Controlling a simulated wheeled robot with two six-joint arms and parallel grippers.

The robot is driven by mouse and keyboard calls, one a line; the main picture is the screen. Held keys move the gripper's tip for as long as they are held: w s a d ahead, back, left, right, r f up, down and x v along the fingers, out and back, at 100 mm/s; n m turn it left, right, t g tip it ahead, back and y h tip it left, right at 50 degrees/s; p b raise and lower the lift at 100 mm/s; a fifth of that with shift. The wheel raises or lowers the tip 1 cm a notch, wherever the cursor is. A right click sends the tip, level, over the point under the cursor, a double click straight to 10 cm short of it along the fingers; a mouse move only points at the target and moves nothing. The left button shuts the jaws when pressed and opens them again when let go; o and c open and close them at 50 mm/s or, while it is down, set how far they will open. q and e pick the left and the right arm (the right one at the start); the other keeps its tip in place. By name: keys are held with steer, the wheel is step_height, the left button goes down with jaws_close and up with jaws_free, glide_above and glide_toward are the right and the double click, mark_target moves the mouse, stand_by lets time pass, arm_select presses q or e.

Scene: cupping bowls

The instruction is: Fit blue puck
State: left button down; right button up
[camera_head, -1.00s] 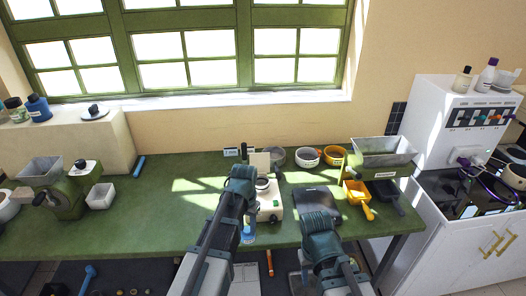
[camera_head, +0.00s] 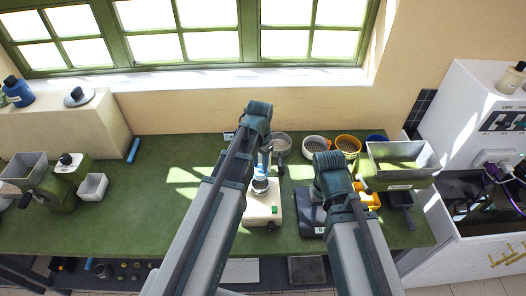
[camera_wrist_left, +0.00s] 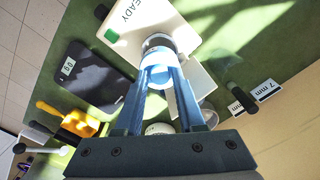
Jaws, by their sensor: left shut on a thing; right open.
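The white machine (camera_head: 261,209) with a green button stands on the green table; READY shows on it in the left wrist view (camera_wrist_left: 125,30). My left gripper (camera_head: 262,165) is over the machine, shut on the light-blue puck (camera_wrist_left: 158,76). The blue also shows in the head view (camera_head: 260,174). Below it is a round pale and grey part (camera_wrist_left: 157,42) at the machine's top. I cannot tell whether the puck touches or sits in it. My right gripper (camera_head: 346,184) is over the right part of the table, near the yellow scoop, open; its fingertips are mostly hidden.
A dark scale (camera_head: 309,214) stands right of the machine. Behind are a grey bowl (camera_head: 281,144), a white bowl (camera_head: 316,146) and an orange bowl (camera_head: 348,145). A yellow scoop (camera_head: 371,197) and a grey bin (camera_head: 401,163) are at right. The table's left middle is clear.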

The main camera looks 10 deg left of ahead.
mark_target(260, 173)
arm_select(q)
steer(key=shift+s, duration=0.1)
stand_by(0.3)
steer(key=shift+f+b, duration=2.15)
steer(key=shift+b, duration=0.1)
steer(key=shift+f+b, duration=0.45)
steer(key=shift+f+b, duration=2.1)
steer(key=shift+c, duration=2.2)
jaws_free()
steer(key=shift+r, duration=0.15)
